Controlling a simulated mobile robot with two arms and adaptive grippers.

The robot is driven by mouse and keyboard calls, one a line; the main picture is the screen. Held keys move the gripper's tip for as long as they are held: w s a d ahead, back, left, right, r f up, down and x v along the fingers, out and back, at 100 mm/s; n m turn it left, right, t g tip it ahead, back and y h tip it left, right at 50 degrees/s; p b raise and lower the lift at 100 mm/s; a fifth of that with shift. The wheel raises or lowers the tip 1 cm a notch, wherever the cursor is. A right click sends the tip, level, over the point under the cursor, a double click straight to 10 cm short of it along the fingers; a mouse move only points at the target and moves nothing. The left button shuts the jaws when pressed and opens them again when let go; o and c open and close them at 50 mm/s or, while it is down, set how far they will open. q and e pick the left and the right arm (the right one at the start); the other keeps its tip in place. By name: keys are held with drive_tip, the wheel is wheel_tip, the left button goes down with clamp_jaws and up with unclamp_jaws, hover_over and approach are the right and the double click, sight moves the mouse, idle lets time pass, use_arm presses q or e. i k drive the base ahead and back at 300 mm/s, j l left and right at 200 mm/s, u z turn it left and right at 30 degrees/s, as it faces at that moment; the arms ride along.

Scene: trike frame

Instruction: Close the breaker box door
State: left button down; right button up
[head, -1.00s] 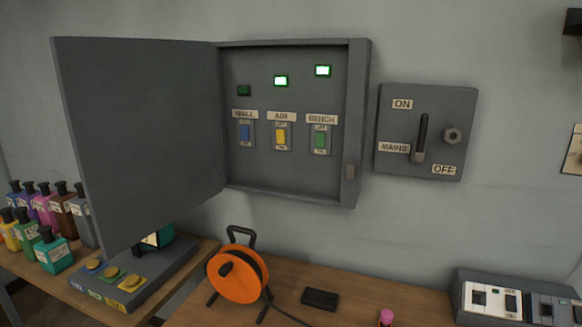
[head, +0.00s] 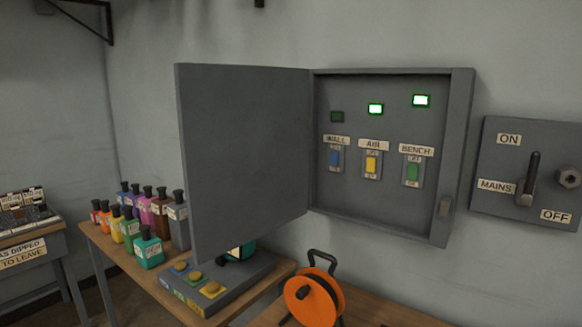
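The grey breaker box (head: 460,160) is fixed to the wall right of centre in the head view. Its door (head: 245,155) is hinged on the left side and stands wide open, swung out to the left. Inside are the WALL switch (head: 335,158), the AIR switch (head: 371,164) and the BENCH switch (head: 412,172). The lamps above AIR and BENCH are lit bright green, and the one above WALL is dark. Neither of my grippers is in view.
The MAINS panel (head: 550,150) with its lever is on the wall to the right. Below the door, a wooden bench (head: 120,258) holds several coloured bottles (head: 148,250) and a button box (head: 205,284). An orange cable reel (head: 312,300) stands under the breaker box.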

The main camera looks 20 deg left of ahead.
sight(244, 130)
drive_tip(key=j+z, duration=0.4)
drive_tip(key=i+j+z, duration=0.1)
drive_tip(key=z, duration=0.25)
drive_tip(key=j+z, duration=0.1)
drive_tip(key=j, duration=1.2)
drive_tip(key=j+z, duration=0.15)
drive_tip(key=j, duration=0.5)
drive_tip(key=k+j+z, duration=0.1)
drive_tip(key=j, duration=0.55)
drive_tip(key=k+j, duration=0.1)
drive_tip(key=j, duration=0.55)
drive_tip(key=z, duration=0.05)
